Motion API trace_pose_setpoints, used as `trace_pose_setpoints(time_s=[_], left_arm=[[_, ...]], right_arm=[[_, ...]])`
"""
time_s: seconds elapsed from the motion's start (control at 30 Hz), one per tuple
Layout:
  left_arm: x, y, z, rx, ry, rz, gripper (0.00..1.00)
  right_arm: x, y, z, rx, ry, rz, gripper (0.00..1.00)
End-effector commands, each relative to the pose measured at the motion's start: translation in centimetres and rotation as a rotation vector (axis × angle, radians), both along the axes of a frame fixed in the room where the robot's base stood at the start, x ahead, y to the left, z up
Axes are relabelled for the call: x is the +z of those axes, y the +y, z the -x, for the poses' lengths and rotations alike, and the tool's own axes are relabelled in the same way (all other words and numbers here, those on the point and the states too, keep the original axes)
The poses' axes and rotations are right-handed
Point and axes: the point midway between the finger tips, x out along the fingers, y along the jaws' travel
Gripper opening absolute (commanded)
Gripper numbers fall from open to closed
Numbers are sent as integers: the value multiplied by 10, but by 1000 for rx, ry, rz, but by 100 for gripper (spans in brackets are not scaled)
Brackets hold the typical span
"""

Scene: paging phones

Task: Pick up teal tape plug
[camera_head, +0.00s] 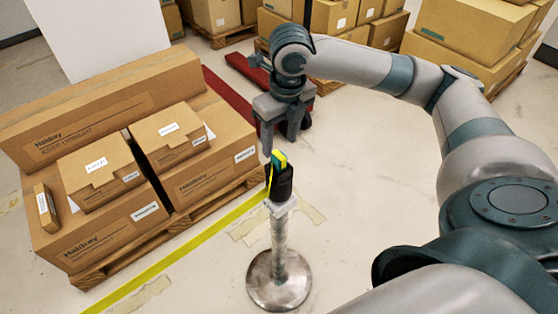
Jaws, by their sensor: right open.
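The teal tape plug (277,158) sits at the top of a black post head (281,184), with a bit of yellow on it. A yellow tape (190,247) runs from the head down to the lower left. The head tops a grey post with a round metal base (279,280). My right gripper (277,142) comes down from above and points at the plug. Its jaws are open, with the fingertips just above or beside the plug; I cannot tell whether they touch it. My left gripper is not in view.
A pallet stacked with cardboard boxes (95,165) stands left of the post. A red pallet jack (230,106) lies behind my right gripper. More boxes (470,40) stand at the back. Floor right of the post is clear up to my right arm.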

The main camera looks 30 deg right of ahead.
Motion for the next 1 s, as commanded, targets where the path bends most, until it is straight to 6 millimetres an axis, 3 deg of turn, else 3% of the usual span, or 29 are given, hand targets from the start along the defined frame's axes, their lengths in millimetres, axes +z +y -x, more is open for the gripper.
trace_pose_setpoints(time_s=[0.2,0.67,1.0], left_arm=[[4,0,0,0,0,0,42],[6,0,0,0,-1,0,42],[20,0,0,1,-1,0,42]], right_arm=[[-20,0,-3,-2,1,0,49],[-24,0,-3,-1,1,-1,49],[-60,-3,-7,-1,4,-1,49]])
